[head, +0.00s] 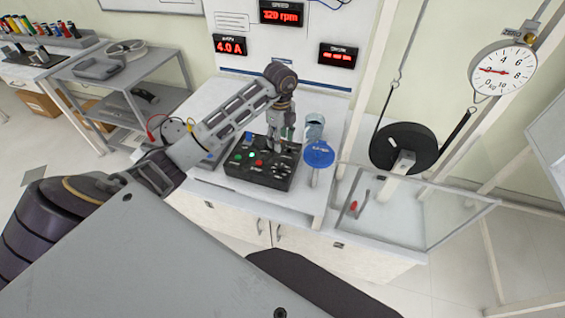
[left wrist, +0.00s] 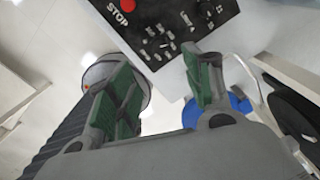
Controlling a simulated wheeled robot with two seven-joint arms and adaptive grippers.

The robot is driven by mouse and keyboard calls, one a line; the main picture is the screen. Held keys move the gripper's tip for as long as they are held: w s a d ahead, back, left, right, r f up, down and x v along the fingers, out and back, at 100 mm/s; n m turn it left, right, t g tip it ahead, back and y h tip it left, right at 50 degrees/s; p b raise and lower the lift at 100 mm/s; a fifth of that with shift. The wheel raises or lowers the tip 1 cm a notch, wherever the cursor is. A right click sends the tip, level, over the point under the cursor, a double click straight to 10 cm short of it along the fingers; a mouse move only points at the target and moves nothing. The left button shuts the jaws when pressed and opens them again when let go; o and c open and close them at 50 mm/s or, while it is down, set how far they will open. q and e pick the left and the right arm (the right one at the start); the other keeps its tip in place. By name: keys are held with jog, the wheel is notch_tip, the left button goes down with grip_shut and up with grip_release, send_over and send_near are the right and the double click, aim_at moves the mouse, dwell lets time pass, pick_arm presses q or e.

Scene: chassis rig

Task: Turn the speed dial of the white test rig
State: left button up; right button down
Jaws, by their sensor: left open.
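The white test rig (head: 245,97) has a black control box (head: 240,178) on its top, with green, red and dark controls. The box also shows in the left wrist view (left wrist: 128,38), with a red STOP button (left wrist: 121,5) and small dark controls with white markings. I cannot tell for certain which control is the speed dial. A red display (head: 282,13) reads 320 rpm. My left gripper (head: 278,146) points down over the box's right rear part. In the left wrist view its green-padded fingers (left wrist: 163,78) are apart with nothing between them. My right gripper is not in view.
A clear container (head: 315,127) and a blue round piece (head: 319,154) stand right of the box. Further right are a clear-walled enclosure (head: 425,222), a black wheel (head: 403,148) and a hanging dial scale (head: 503,70). A grey shelf cart (head: 125,75) stands at left.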

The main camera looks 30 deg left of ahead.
aim_at(281, 165)
pick_arm(q)
notch_tip(281, 165, down, 14)
jog(key=shift+s+r+p, duration=0.1)
jog(key=shift+p, duration=0.7)
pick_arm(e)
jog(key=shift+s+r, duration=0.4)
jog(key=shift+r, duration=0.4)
pick_arm(q)
jog(key=shift+c, duration=0.3)
jog(key=c, duration=1)
